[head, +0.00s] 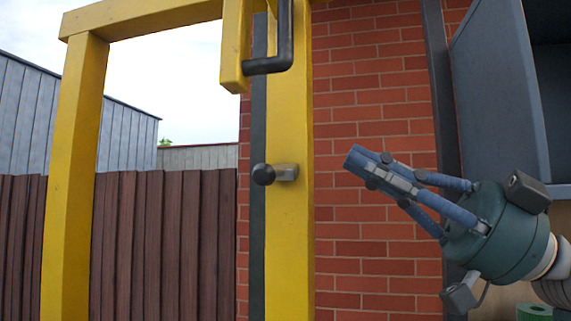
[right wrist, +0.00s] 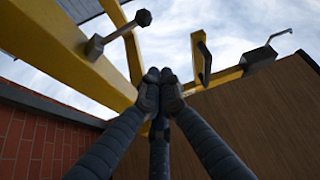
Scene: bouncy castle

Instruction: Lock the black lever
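A black round knob (head: 263,174) sits on a short metal mount on the yellow post; in the right wrist view its knob (right wrist: 142,18) stands out from the yellow beam. Above it, a bent black handle (head: 285,50) is fixed to a short yellow board (head: 233,50); this handle also shows in the right wrist view (right wrist: 205,64). Which is the task's lever, I cannot tell. My right gripper (head: 364,163) is right of the post, pointing left, apart from knob and handle. Its fingertips (right wrist: 160,88) are together with nothing visible between them. My left gripper is not in view.
The yellow post (head: 290,230) stands before a red brick wall (head: 370,100). A grey cabinet (head: 500,80) is at the right, close to my right arm. A brown fence (head: 150,240) is at the left. Open air lies between gripper and post.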

